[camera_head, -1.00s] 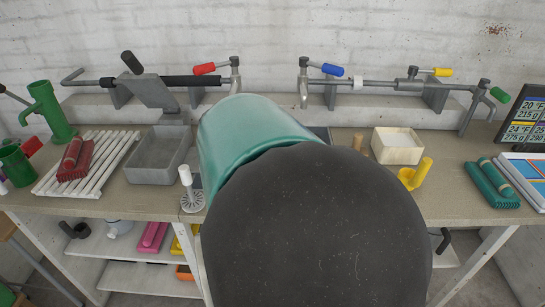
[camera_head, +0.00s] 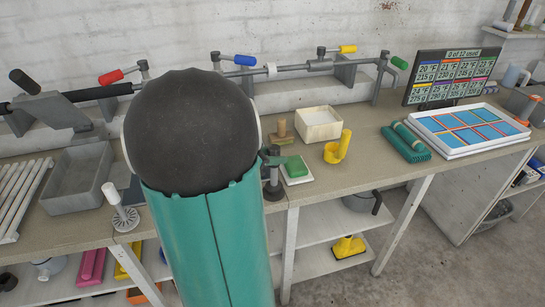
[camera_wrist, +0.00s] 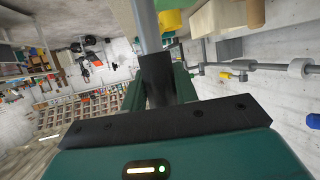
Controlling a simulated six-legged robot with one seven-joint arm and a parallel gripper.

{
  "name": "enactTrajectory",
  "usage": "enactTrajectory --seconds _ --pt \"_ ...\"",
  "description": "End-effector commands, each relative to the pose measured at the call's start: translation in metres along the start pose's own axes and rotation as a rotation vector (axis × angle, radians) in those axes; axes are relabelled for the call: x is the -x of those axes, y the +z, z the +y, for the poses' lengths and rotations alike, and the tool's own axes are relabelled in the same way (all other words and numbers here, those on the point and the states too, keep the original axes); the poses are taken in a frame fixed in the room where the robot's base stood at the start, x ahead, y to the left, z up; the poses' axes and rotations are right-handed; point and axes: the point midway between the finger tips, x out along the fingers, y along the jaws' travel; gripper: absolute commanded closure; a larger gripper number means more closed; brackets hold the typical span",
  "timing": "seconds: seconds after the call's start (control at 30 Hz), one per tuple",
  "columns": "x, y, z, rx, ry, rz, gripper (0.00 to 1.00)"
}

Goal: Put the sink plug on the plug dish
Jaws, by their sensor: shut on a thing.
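My gripper (camera_head: 270,158) shows just right of my arm, over the front of the bench. It is shut on what looks like the sink plug, a grey upright post with a dark round foot (camera_head: 274,193). In the wrist view the grey post (camera_wrist: 147,25) runs up from between the jaws. I cannot tell whether the foot touches the bench.
A yellow cup with an upright handle (camera_head: 338,150), a wooden-handled stamp (camera_head: 283,133) and a pale box (camera_head: 318,124) stand nearby. A white-handled slotted disc (camera_head: 124,218) and a grey basin (camera_head: 78,180) are left. Pipes with coloured handles run behind. Bench at right front is partly clear.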

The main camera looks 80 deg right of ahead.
Motion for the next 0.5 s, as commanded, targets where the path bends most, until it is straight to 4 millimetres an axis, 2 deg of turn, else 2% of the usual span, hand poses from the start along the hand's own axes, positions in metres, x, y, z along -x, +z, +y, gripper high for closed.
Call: enactTrajectory --seconds 0.43,0.47,0.5 --pt "-0.0029 0.009 -0.0001 0.0 0.0 0.0 1.0" --pt "-0.0029 0.0087 0.0 0.0 0.0 0.0 0.65" --pt "-0.0028 0.0086 0.0 0.0 0.0 0.0 0.57"
